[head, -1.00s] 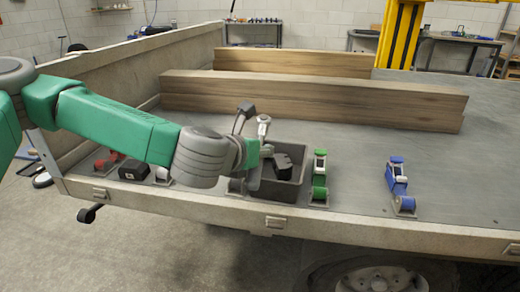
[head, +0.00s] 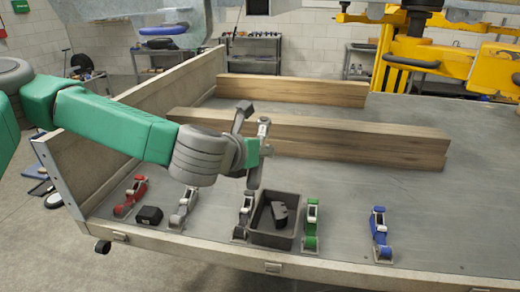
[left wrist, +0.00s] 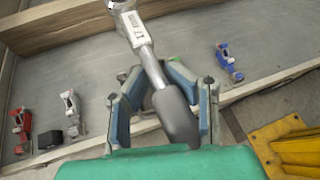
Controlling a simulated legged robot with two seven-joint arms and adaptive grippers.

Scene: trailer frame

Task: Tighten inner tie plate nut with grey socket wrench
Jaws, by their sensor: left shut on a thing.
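A socket wrench (left wrist: 153,62) with a dark grey handle and a white label reading 17 mm is in my left gripper (left wrist: 150,78). The gripper's fingers are closed around the handle, and the metal head points away at the top of the left wrist view. In the head view my left gripper (head: 253,178) is above the truck bed near a dark bin, and the wrench's head (head: 263,127) sticks up beside it. My right gripper is not in view. I cannot make out the inner tie plate or its nut.
A dark bin (head: 257,236) holds a black object. Red (head: 131,195), grey (head: 183,207), green (head: 311,226) and blue (head: 380,234) tool holders line the bed's front edge. A long wooden beam (head: 350,143) lies behind. Yellow machinery (head: 460,62) stands back right.

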